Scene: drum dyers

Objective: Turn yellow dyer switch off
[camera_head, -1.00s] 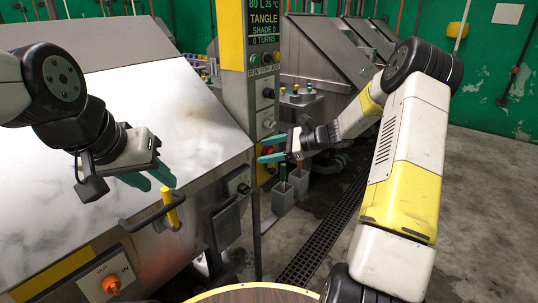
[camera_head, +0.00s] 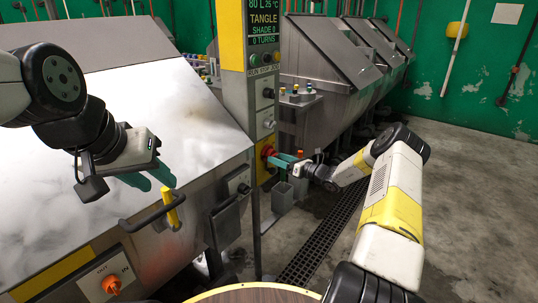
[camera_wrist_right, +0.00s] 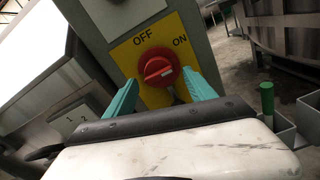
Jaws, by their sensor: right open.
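The yellow dyer's control column (camera_head: 234,60) stands at the centre in the head view, with a red rotary switch (camera_head: 267,152) low on its right face. In the right wrist view the red switch (camera_wrist_right: 159,67) sits on a yellow plate (camera_wrist_right: 128,57) marked OFF and ON. The white mark on its knob points toward the ON side. My right gripper (camera_head: 282,160) is open, its green fingers pointing at the switch, one on each side of it in the wrist view; contact cannot be told. My left gripper (camera_head: 160,181) has its fingers apart, empty, above the dyer's front near a yellow handle (camera_head: 171,207).
A round wooden table top (camera_head: 258,294) is at the front. Other steel dyers (camera_head: 330,65) line the right rear. The floor at right is clear.

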